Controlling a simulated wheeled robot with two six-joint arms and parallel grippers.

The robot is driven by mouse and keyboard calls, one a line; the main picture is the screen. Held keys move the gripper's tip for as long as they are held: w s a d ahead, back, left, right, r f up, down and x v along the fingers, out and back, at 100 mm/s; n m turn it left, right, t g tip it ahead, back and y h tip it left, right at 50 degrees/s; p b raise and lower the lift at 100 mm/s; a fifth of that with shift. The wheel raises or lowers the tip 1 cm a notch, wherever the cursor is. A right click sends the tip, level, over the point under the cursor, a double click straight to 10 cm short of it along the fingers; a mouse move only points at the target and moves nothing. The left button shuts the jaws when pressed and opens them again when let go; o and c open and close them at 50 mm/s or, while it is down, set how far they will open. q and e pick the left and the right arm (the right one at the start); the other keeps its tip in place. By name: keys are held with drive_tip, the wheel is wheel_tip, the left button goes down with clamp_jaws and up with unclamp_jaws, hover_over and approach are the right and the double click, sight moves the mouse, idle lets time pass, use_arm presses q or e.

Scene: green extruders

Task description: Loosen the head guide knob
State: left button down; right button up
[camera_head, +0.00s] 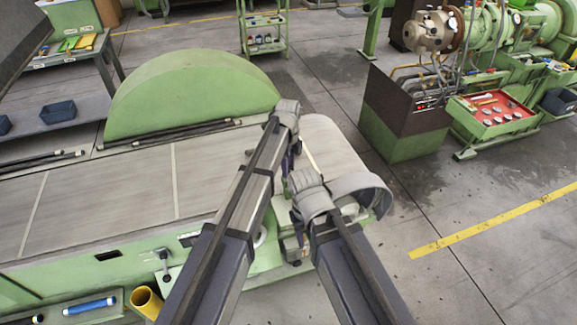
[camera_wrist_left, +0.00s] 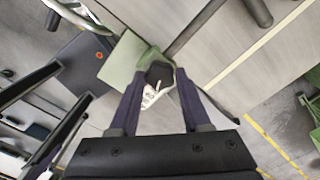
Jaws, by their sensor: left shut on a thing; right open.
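In the left wrist view, a dark rounded knob (camera_wrist_left: 158,74) sits between the two purple fingers of my left gripper (camera_wrist_left: 159,80), with green and pale metal parts around it. The gripper is shut on it. I take it for the head guide knob. In the head view my left gripper (camera_head: 288,162) is over the right end of the green machine, mostly hidden by its own wrist, and the knob is hidden there. My right gripper (camera_head: 291,245) is lower and nearer, beside the machine's right end, open and partly hidden by its wrist.
The machine's grey bed (camera_head: 110,195) stretches left, with a large green rounded cover (camera_head: 190,90) behind. A lever (camera_head: 163,262), yellow cup (camera_head: 146,301) and blue tool (camera_head: 90,306) are at the front. Another machine (camera_head: 405,140) stands right; floor between is free.

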use_arm(q)
drive_tip(key=n, duration=1.2)
drive_tip(key=shift+n, duration=0.3)
idle(0.3)
drive_tip(key=shift+c, duration=1.8)
unclamp_jaws()
drive_tip(key=shift+r, duration=0.1)
wheel_tip(320, 180, up, 8)
drive_tip(key=p, duration=0.8)
